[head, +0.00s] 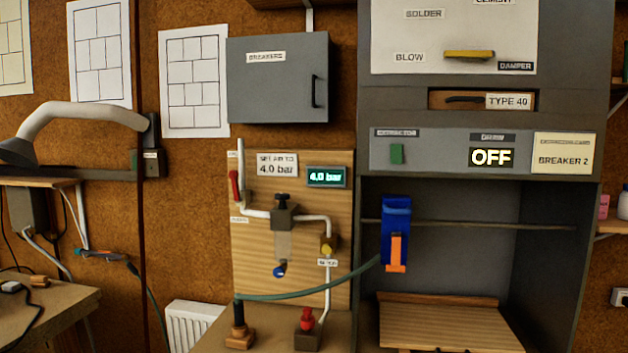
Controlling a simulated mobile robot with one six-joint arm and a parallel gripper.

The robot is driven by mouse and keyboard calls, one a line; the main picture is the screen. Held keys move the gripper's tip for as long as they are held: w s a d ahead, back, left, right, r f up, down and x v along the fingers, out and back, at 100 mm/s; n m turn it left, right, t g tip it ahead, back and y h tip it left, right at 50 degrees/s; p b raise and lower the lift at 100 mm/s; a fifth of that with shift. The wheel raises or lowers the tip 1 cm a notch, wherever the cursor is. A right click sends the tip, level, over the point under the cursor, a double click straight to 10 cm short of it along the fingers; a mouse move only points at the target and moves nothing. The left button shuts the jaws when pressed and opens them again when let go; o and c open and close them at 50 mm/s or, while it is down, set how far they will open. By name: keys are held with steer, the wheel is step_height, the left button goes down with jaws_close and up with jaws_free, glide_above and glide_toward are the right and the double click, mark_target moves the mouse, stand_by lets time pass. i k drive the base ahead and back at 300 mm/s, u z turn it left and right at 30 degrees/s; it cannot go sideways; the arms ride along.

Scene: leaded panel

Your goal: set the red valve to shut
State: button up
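A red lever handle (234,187) sits on the left edge of the wooden panel, at the vertical white pipe (241,160). The lever stands upright, roughly in line with the pipe. A second red part, a red knob (307,318), stands on a dark block on the bench below. I cannot tell for certain which is the valve the task names. My gripper does not show in this view.
The wooden panel (340,285) carries a regulator (284,212) and a display (326,177) reading 4.0 bar. A green hose (310,294) runs across its lower part towards a blue and orange holder-like thing (397,215) at the right. A grey breakers box (277,85) hangs above.

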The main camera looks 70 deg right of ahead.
mark_target(233, 174)
steer(key=z, duration=1)
steer(key=k, duration=0.65)
steer(key=z, duration=0.55)
steer(key=i, duration=0.85)
